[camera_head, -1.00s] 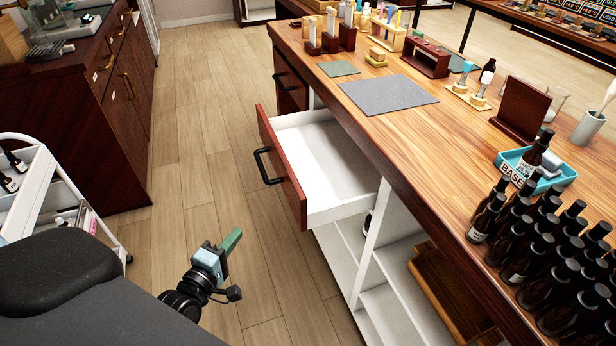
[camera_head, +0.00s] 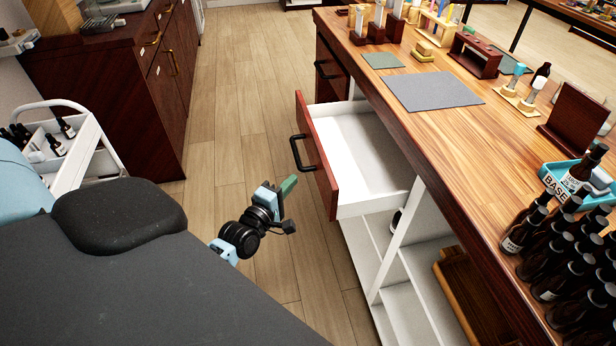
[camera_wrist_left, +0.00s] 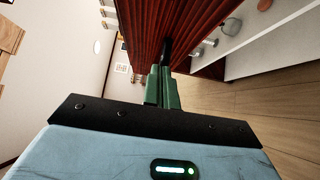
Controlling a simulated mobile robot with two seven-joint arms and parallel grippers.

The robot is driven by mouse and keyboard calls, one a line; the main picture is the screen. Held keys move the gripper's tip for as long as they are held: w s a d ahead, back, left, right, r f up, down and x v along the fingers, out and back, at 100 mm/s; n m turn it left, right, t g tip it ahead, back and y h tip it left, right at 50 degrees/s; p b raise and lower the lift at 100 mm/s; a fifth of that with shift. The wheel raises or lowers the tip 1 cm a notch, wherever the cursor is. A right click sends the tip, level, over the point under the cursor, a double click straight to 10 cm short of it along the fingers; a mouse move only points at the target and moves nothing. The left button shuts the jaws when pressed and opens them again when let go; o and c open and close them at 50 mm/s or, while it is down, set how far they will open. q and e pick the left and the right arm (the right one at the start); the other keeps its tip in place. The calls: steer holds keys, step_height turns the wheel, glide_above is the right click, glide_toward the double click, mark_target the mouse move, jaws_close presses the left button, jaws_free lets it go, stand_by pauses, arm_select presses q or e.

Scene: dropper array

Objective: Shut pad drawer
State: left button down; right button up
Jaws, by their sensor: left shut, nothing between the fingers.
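The pad drawer (camera_head: 318,150) stands pulled out from the wooden counter in the head view. It has a red-brown front, white inner walls and a black bar handle (camera_head: 298,153). Its visible inside looks empty. My left gripper (camera_head: 289,186) has green fingers and is shut and empty. In the head view it appears just below the handle, on the aisle side of the drawer front; I cannot tell if it touches. In the left wrist view the closed fingers (camera_wrist_left: 162,88) point at a dark red wooden panel (camera_wrist_left: 195,35) with a black bar before it. My right gripper is out of view.
The counter (camera_head: 430,135) carries a grey mat (camera_head: 430,91), a blue tray (camera_head: 555,185) and many dark bottles at the near right. White shelves (camera_head: 400,290) lie below. A white cart (camera_head: 85,150) and dark cabinets stand left. The floor aisle between is clear.

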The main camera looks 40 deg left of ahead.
mark_target(317, 168)
arm_select(q)
steer(key=shift+w+d, duration=0.4)
steer(key=shift+w, duration=0.4)
steer(key=shift+w+d, duration=0.45)
steer(key=shift+w, duration=0.35)
steer(key=shift+w+d, duration=0.4)
steer(key=shift+w, duration=0.4)
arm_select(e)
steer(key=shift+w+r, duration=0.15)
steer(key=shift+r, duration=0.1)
